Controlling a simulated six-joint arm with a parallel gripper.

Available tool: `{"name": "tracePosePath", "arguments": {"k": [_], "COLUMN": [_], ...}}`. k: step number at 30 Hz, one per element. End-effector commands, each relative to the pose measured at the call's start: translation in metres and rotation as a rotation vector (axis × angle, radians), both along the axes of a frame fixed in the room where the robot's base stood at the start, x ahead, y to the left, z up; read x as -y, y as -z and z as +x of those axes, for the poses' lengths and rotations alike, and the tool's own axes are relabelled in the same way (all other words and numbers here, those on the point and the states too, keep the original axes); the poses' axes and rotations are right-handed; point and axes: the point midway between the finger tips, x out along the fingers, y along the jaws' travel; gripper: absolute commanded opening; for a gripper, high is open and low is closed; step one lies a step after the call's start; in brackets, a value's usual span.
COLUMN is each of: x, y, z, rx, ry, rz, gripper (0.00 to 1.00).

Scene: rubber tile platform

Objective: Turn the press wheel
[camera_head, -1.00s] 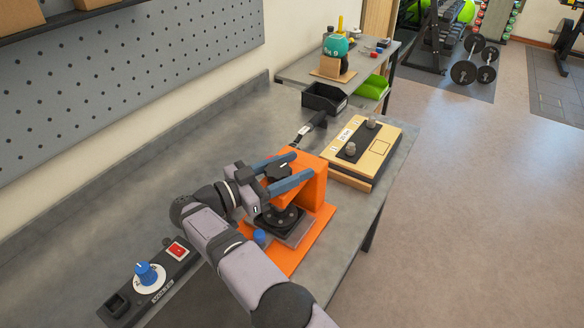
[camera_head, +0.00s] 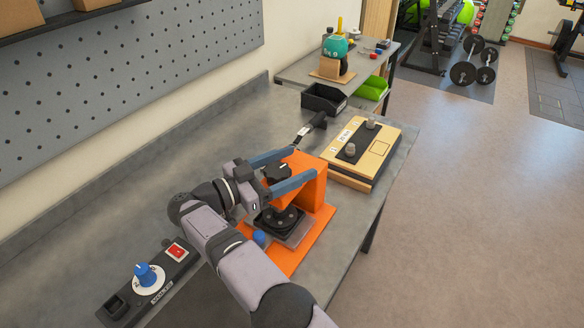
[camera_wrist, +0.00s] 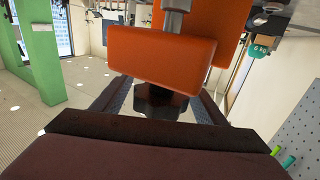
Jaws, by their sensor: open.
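The orange press (camera_head: 311,183) stands on an orange base on the grey bench. A dark lobed wheel (camera_head: 277,173) sits at its top. In the wrist view the wheel (camera_wrist: 160,101) shows between my fingers, in front of an orange block (camera_wrist: 160,55) with a metal shaft beyond. My gripper (camera_head: 302,162) is open, its two blue fingers spread on either side of the wheel. There seems to be a gap on each side; contact cannot be told. A black round part (camera_head: 280,217) lies below on the press's plate, partly hidden by my arm.
A control box with a blue dial (camera_head: 146,273) and a red switch (camera_head: 177,250) lies at the front left. A wooden box with metal knobs (camera_head: 375,163) stands right of the press. A black bin (camera_head: 324,98) is behind. A pegboard wall (camera_head: 130,75) bounds the left.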

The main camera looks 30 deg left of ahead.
Motion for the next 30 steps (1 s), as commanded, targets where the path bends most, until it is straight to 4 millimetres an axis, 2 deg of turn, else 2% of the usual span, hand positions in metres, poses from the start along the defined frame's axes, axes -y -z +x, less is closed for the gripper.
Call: {"name": "tracePosePath", "arguments": {"k": [15,21,30], "x": [0.0,0.0,0.0], "y": [-0.079,-0.091,-0.091], "z": [0.0,0.0,0.0], "rx": [0.002,0.001,0.001], "ry": [0.0,0.0,0.0], "rz": [0.001,0.0,0.0], "gripper": [0.66,0.66,0.66]}}
